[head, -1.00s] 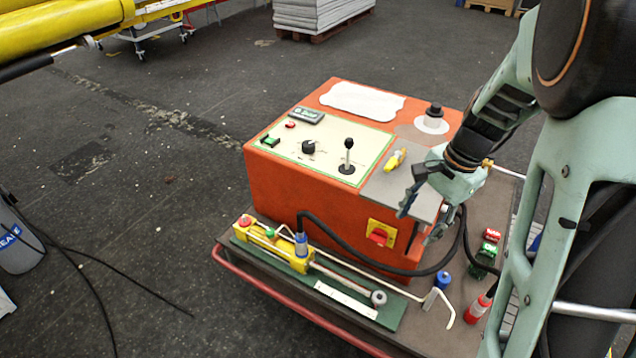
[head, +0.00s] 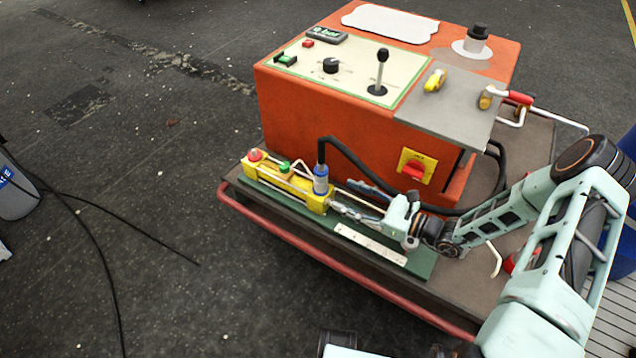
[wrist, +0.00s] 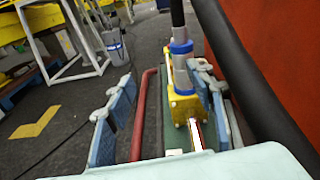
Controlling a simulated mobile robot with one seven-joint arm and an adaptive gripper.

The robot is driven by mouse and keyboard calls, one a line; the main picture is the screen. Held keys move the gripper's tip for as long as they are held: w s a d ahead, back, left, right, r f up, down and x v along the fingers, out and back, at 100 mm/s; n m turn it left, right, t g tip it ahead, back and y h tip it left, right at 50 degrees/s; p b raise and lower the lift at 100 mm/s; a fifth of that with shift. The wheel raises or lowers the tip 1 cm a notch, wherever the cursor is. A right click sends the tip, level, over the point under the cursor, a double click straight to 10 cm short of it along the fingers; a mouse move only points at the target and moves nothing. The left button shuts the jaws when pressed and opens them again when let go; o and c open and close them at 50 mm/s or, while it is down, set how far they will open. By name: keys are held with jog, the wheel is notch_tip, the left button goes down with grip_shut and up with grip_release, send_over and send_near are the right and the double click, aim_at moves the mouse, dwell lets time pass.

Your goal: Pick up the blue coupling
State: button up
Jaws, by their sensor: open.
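The blue coupling (head: 321,180) is a silver sleeve with blue bands on the end of a black hose. It stands upright on the front end of the yellow cylinder (head: 290,187). My gripper (head: 354,199) is open and low over the green board, just right of the coupling and pointing at it. In the wrist view the coupling (wrist: 181,65) stands ahead, between the spread blue fingers of my gripper (wrist: 165,85), nearer the right finger. I cannot tell whether a finger touches it. The yellow cylinder (wrist: 182,105) shows below it.
The orange cabinet (head: 330,120) stands close behind, with the black hose (head: 365,170) looping along its front. The red rail (head: 300,245) runs along the cart's front edge. A white strip (head: 370,243) lies on the green board.

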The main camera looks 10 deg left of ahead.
aim_at(326, 178)
jog(key=w+a+m+t+b, duration=0.1)
jog(key=w+a, duration=0.1)
jog(key=w+a+f+t+b, duration=0.1)
jog(key=w+a, duration=0.1)
jog(key=a, duration=0.1)
jog(key=w+a+m+t+b, duration=0.1)
jog(key=w+a, duration=0.2)
jog(key=shift+a+f+m, duration=0.2)
jog(key=shift+f+m, duration=0.1)
jog(key=shift+f, duration=0.05)
jog(key=shift+w+a+r+b, duration=0.1)
jog(key=shift+w+a+b, duration=0.2)
jog(key=shift+a, duration=0.25)
jog(key=shift+c, duration=0.6)
grip_shut()
